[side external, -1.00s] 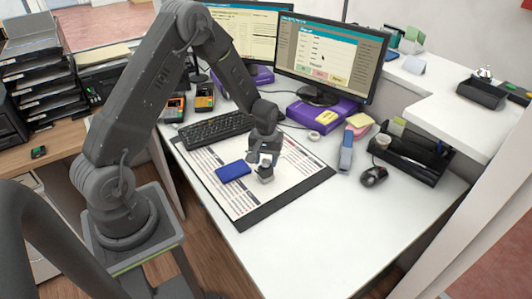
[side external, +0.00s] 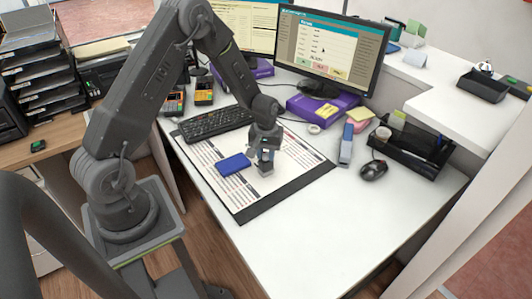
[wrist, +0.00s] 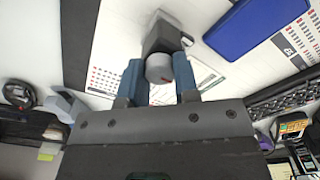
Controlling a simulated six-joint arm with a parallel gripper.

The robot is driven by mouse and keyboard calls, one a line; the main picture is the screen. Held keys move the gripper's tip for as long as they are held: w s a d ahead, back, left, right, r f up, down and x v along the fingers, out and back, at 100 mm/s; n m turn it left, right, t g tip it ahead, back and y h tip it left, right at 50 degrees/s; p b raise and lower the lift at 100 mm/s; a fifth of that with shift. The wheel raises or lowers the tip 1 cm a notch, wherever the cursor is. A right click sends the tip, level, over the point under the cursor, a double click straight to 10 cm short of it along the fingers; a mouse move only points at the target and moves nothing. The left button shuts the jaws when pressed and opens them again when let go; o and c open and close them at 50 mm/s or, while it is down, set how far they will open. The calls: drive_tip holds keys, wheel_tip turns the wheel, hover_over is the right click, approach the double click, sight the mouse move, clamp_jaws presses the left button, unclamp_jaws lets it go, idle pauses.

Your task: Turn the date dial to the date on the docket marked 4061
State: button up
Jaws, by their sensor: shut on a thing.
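A grey date stamp (side external: 266,169) stands on the desk mat, with a round grey date dial (wrist: 158,68) bearing a small red mark in the wrist view. My gripper (wrist: 158,78) has its two blue fingers on either side of the dial, shut on it. In the side view my gripper (side external: 266,152) points down over the stamp and hides part of it. The date on the dial is too small to read. Printed paper (wrist: 205,77) lies beside the stamp, partly hidden by a finger. I cannot make out a docket marked 4061.
A blue pad or box (side external: 233,164) lies left of the stamp on the mat (side external: 285,188). A keyboard (side external: 215,123) and monitor (side external: 328,55) stand behind. A blue stapler-like object (side external: 346,145), mouse (side external: 373,170) and black organiser (side external: 412,148) are to the right. The front desk is clear.

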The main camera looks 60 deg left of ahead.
sight(266, 154)
idle(0.5)
drive_tip(key=m, duration=1.2)
drive_tip(key=o, duration=0.7)
drive_tip(key=shift+r, duration=3.5)
